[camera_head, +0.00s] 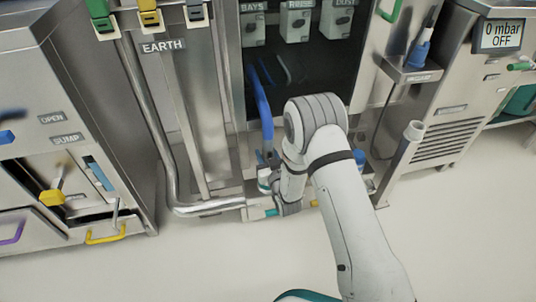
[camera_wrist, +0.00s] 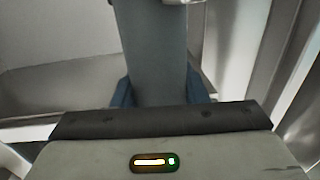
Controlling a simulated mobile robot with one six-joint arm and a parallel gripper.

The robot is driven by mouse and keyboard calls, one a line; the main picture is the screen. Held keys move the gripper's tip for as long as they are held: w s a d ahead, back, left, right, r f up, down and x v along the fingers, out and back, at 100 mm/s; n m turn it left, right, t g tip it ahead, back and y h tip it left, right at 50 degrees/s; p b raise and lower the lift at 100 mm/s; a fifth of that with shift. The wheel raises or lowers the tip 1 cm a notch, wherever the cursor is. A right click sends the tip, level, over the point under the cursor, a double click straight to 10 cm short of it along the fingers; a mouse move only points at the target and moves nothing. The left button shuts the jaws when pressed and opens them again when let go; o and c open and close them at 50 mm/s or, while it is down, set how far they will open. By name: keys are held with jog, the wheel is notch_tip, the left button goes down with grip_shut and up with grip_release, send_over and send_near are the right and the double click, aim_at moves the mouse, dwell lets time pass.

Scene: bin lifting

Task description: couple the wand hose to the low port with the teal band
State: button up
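A blue hose (camera_head: 262,100), which I take to be the wand hose, hangs down the front of the open cabinet to my gripper (camera_head: 268,172), low by the cabinet's base. In the wrist view, a thick grey-blue cylinder (camera_wrist: 152,50) stands between the dark blue fingers of my gripper (camera_wrist: 160,92), which flank it closely on both sides. I take it to be the hose's end. A small teal band (camera_head: 271,212) shows low on the cabinet base, just below my gripper. My arm hides much of that area, and the port's mouth is not clear.
A thick metal pipe (camera_head: 160,130) bends along the floor left of my gripper. A yellow mark (camera_head: 313,203) shows low, right of the teal band. A blue-handled wand (camera_head: 420,50) stands in a holder at right. The front floor (camera_head: 180,265) is clear.

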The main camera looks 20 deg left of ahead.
jog(key=o, duration=0.6)
jog(key=shift+c, duration=0.2)
jog(key=shift+f, duration=0.1)
jog(key=p+v, duration=0.2)
jog(key=v, duration=0.5)
jog(key=shift+s+d+p, duration=0.25)
jog(key=shift+s+p, duration=0.05)
jog(key=shift+p, duration=0.05)
jog(key=shift+s, duration=0.1)
